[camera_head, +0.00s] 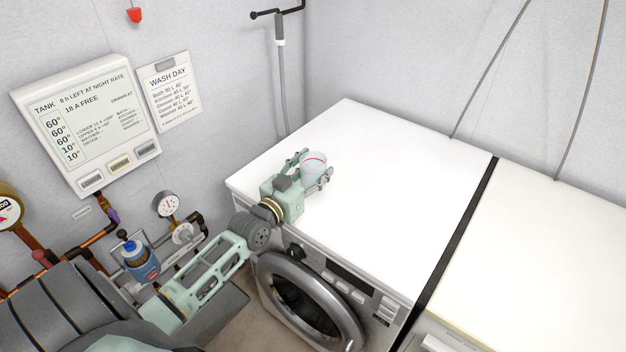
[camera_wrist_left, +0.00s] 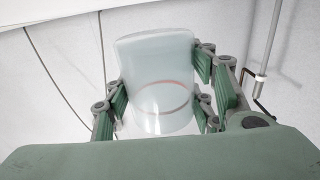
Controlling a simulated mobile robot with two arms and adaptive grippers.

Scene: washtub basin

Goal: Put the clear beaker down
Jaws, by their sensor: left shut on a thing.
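The clear beaker (camera_head: 313,168) is a see-through cup with a red line around it. It is over the white top of the washing machine (camera_head: 355,150), near its front left part. My left gripper (camera_head: 316,180) is shut on the beaker, with a finger on each side of it. In the left wrist view the beaker (camera_wrist_left: 158,85) is between the green finger pads of my left gripper (camera_wrist_left: 160,95). I cannot tell whether the beaker's base touches the machine top. My right gripper is not in view.
The white top around the beaker is clear. A dark gap (camera_head: 455,240) separates it from a second white top (camera_head: 540,260) at the right. A pipe (camera_head: 282,90) runs down the back wall.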

